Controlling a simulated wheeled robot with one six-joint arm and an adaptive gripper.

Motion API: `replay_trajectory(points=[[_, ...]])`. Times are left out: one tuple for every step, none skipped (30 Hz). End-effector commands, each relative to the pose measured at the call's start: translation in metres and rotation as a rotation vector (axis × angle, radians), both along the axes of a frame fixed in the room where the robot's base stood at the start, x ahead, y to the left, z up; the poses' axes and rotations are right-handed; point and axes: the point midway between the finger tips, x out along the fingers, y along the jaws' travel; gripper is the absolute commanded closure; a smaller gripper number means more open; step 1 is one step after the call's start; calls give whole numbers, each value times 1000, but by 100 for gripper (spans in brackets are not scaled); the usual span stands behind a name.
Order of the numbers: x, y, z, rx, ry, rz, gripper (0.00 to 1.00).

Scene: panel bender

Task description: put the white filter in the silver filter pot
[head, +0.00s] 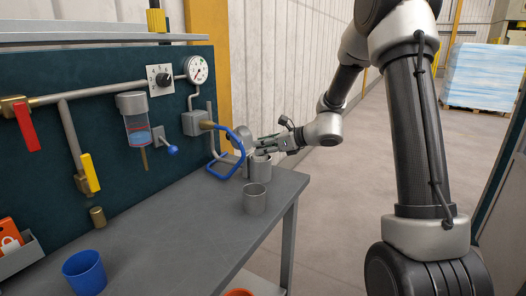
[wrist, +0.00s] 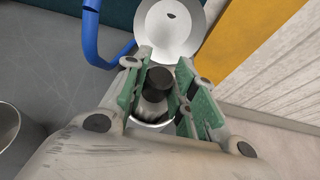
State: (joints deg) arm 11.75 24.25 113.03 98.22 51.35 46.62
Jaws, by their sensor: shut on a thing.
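The silver filter pot (head: 260,170) stands near the far right corner of the bench, with its round lid (wrist: 168,28) tipped open behind it. In the wrist view, part of the pot's rim (wrist: 148,126) shows beneath my fingers. My gripper (head: 258,146) is over the pot's mouth. In the wrist view, my gripper (wrist: 158,88) has its green-padded fingers closed on the white filter (wrist: 152,106), which has a dark round top (wrist: 159,77). The filter is over or partly within the pot's mouth; its lower end is hidden, so its depth is unclear.
A grey metal cup (head: 255,200) stands in front of the pot. A blue loop handle (head: 224,165) is close on the left, below a panel (head: 110,120) with pipes and a gauge. A blue cup (head: 84,272) is at front left. The bench middle (head: 180,215) is clear.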

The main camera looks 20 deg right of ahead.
Motion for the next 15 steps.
replay_trajectory(points=[[0,0,-8,1,2,-1,100],[0,0,-11,1,2,-1,100],[0,0,-13,-1,1,0,100],[0,0,-14,-1,-1,-1,100],[0,0,-14,0,-2,-1,100],[0,0,-14,-1,-2,0,100],[0,0,-14,-1,-2,0,100],[0,0,-14,-1,-2,0,100],[0,0,-14,-1,-2,0,100],[0,0,-14,-1,-2,0,100],[0,0,-14,-1,-2,0,100],[0,0,-15,0,-2,-1,100],[0,0,-15,-1,-1,-1,100],[0,0,-16,0,0,-1,100],[0,0,-18,0,0,-1,100]])
